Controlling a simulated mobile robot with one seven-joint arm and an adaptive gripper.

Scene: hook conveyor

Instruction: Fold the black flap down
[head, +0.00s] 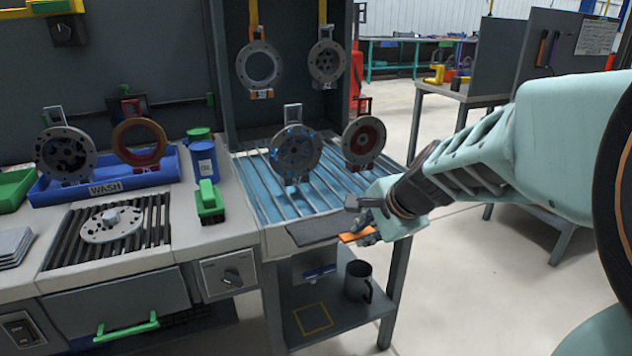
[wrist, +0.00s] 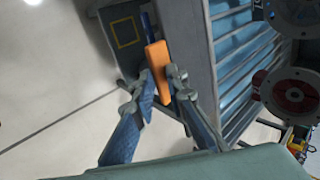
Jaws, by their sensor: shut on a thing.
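The black flap (head: 315,230) is a dark flat plate at the front edge of the blue slatted bay, and it looks about level in the head view. An orange tab (head: 355,236) sits at its right end. My gripper (head: 367,232) is at that tab, at the bay's front right corner. In the wrist view, the two fingers of my gripper (wrist: 161,80) are closed around the orange tab (wrist: 157,62). The fingers partly hide the near end of the tab.
Metal discs hang on hooks above the slatted bay (head: 255,190); the nearest is a red-centred disc (head: 363,141). A dark mug (head: 358,281) stands on the shelf below. A green brush (head: 210,203) and blue can (head: 203,160) stand left.

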